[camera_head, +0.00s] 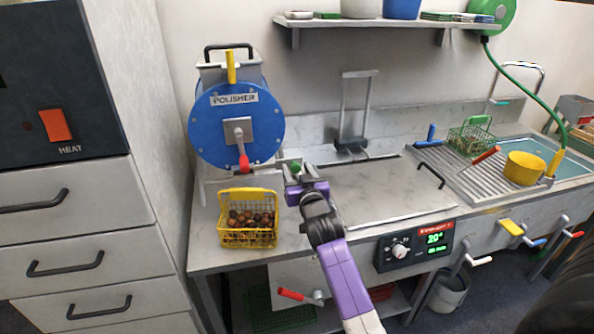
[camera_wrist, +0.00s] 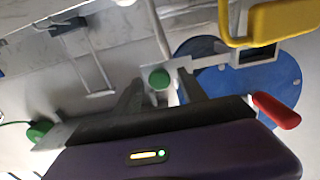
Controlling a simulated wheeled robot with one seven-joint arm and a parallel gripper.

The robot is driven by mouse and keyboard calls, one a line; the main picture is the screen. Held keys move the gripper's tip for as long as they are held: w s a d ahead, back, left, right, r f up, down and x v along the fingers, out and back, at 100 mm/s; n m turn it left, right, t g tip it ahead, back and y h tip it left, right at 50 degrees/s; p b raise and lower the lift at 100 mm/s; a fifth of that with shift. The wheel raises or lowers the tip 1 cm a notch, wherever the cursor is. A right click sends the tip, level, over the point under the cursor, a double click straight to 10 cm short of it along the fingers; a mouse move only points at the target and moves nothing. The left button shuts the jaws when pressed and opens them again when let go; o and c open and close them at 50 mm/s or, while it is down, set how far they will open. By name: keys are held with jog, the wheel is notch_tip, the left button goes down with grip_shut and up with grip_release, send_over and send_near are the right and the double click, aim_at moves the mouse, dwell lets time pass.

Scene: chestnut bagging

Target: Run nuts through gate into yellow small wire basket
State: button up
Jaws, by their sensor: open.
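The blue drum marked POLISHER (camera_head: 236,125) stands on the counter at left, with a grey plate and a red-tipped handle (camera_head: 243,160) on its front. The yellow small wire basket (camera_head: 249,233) sits upright on the counter below it and holds several brown nuts (camera_head: 250,218). A green knob (camera_head: 296,167) is at the drum's lower right. My gripper (camera_head: 303,178) is open at this knob. In the wrist view the green knob (camera_wrist: 160,78) appears between the two fingers, on a grey bar running toward the blue drum. I cannot tell whether the fingers touch it.
A grey stand (camera_head: 355,110) is behind a flat counter panel. A green wire basket (camera_head: 470,137) and a yellow pot (camera_head: 524,168) are at the sink on the right. A shelf (camera_head: 385,22) is above. A control box (camera_head: 415,245) is on the counter front.

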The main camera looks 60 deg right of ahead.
grip_shut()
dwell(1.3)
